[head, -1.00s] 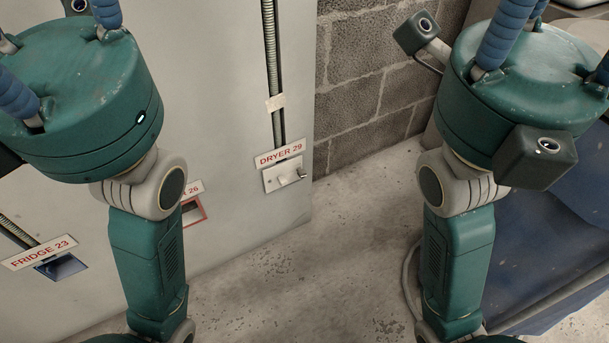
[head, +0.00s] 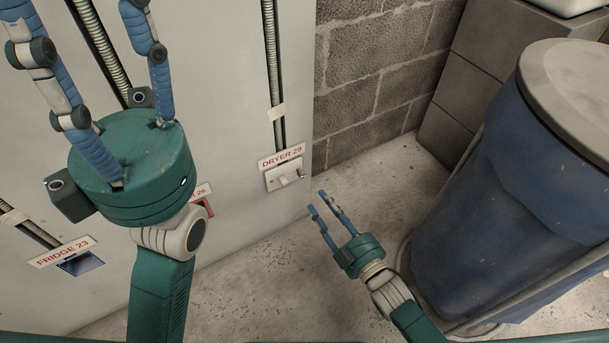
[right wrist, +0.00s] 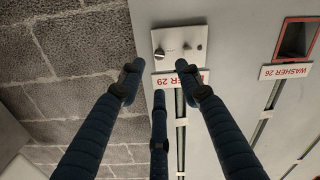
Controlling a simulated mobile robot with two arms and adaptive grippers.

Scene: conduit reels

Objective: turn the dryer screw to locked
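The dryer plate (head: 285,174) is a pale panel on the wall, right under the red-lettered DRYER 29 label (head: 281,157). In the right wrist view the plate (right wrist: 181,42) shows upside down, with a small knob-like screw (right wrist: 159,54) on it; its exact setting is too small to tell. My right gripper (head: 318,202) is open and empty, its fingers spread, in front of and a little below the plate, apart from it. My left gripper (head: 75,20) has its fingers apart and empty at the upper left, with the tips partly cut off by the frame.
A conduit (head: 271,70) runs up from the dryer label. A large blue drum (head: 470,190) stands at right. The floor (head: 270,270) between is clear.

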